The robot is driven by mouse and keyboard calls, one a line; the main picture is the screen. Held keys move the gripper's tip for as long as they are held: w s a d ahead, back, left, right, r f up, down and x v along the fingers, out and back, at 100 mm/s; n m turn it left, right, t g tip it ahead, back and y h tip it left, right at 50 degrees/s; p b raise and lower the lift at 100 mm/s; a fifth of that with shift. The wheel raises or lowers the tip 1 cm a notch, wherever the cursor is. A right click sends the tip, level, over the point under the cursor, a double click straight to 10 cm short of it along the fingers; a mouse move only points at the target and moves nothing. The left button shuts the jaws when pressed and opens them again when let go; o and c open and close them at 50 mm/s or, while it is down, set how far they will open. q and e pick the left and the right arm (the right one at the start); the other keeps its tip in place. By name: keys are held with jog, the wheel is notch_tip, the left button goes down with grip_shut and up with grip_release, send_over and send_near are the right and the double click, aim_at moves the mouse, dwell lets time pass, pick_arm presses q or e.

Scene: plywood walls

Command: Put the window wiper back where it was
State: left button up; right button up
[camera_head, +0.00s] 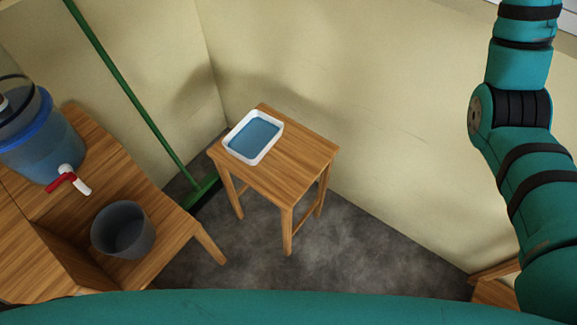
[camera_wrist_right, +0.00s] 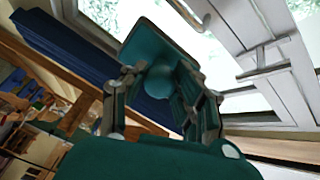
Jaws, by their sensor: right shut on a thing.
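My right gripper (camera_wrist_right: 160,85) shows in the right wrist view, its two jointed fingers closed around a teal piece (camera_wrist_right: 160,42) with a flat, wide part and a rounded part. This seems to be the window wiper, but its full shape is hard to make out. It is held up in front of a white-framed window (camera_wrist_right: 250,60). In the head view my right arm rises along the right edge and its gripper is out of frame. My left gripper is not in view.
A small wooden stool (camera_head: 300,160) carries a white tray (camera_head: 231,146) of blue water. A table (camera_head: 165,218) at left holds a water dispenser (camera_head: 45,150) and a dark bucket (camera_head: 123,230). A green broom (camera_head: 130,90) leans in the corner. Floor right of the stool is clear.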

jog(key=s+d+r+m+g+h, duration=0.1)
jog(key=s+d+r+m+g, duration=0.3)
jog(key=s+d, duration=0.5)
jog(key=w+a+f+n+t+y, duration=0.1)
jog(key=w+a+f+n+t, duration=0.2)
jog(key=w+f, duration=0.35)
jog(key=w+a+f+n+t+y, duration=0.1)
jog(key=w+a+f+n+t, duration=0.25)
jog(key=f, duration=0.55)
jog(key=a+f+n+t+y, duration=0.3)
jog(key=a+f, duration=0.2)
jog(key=f, duration=0.3)
jog(key=a+f+n+t+y, duration=0.25)
jog(key=a+f, duration=0.25)
jog(key=f, duration=0.3)
jog(key=s+a+f+n+t+y, duration=0.2)
jog(key=s+a+f+n+y, duration=0.1)
jog(key=s+a+f+y, duration=0.4)
jog(key=s+a+f+n+t+y, duration=0.1)
jog(key=s+a+f+n+y, duration=0.25)
jog(key=f, duration=0.45)
jog(key=s+a+f, duration=0.2)
jog(key=s+a, duration=0.6)
jog(key=s, duration=0.3)
jog(key=shift+s+a+f+t, duration=0.25)
jog(key=shift+a+f+t, duration=0.05)
jog(key=shift+m, duration=0.45)
